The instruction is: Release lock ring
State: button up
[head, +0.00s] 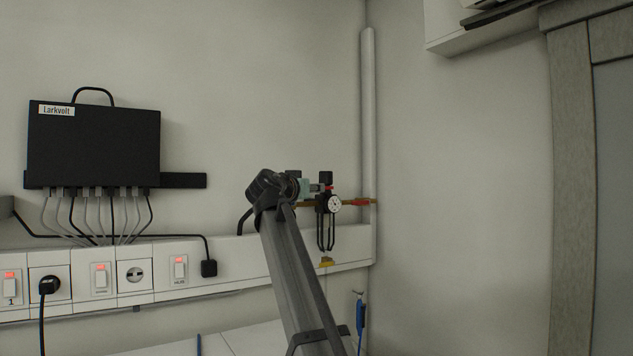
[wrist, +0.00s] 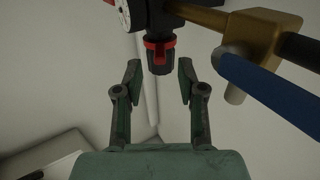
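The lock ring appears to be the red ring (wrist: 160,44) around the black knob (wrist: 159,64) of a regulator. In the head view the regulator (head: 328,204) is on the wall pipe, with its black knob (head: 326,177) upright on top. My gripper (wrist: 160,72) is open, with green worn fingers apart on either side of the knob's end. A gap shows between each finger and the knob, and nothing is held. In the head view my gripper (head: 312,188) is at the knob's left, partly hidden by my arm.
A white gauge (head: 335,203) is on the regulator's front. A red valve handle (head: 361,202) is right of the regulator. A black box (head: 93,145) with cables hangs left.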

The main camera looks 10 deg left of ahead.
jog(key=p+x, duration=0.1)
jog(key=x, duration=0.2)
jog(key=shift+w+d, duration=0.1)
jog(key=shift+w, duration=0.05)
grip_shut()
